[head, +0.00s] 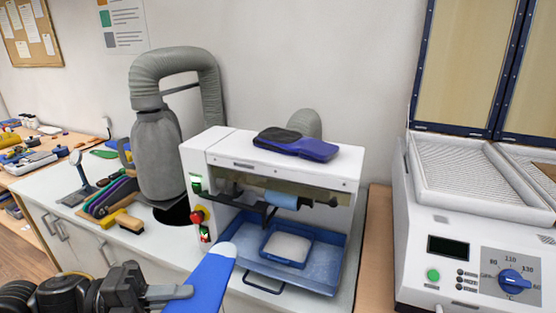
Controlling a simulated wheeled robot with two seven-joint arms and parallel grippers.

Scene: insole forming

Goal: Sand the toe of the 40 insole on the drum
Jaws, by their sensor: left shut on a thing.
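A blue insole (208,283) with a pale, whitish toe end is in my left gripper (178,292), at the bottom of the head view. The gripper is shut on its left edge. The insole is tilted up, its toe pointing toward the sanding machine (193,160). No size number is readable on it. The light blue drum (282,199) sits inside the open front of the white machine, up and to the right of the toe. The toe is apart from the drum. My right gripper is not in view.
A blue tray (330,262) lies under the drum, with a smaller white-filled tray (287,247) in it. A heating press (455,225) stands at right.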

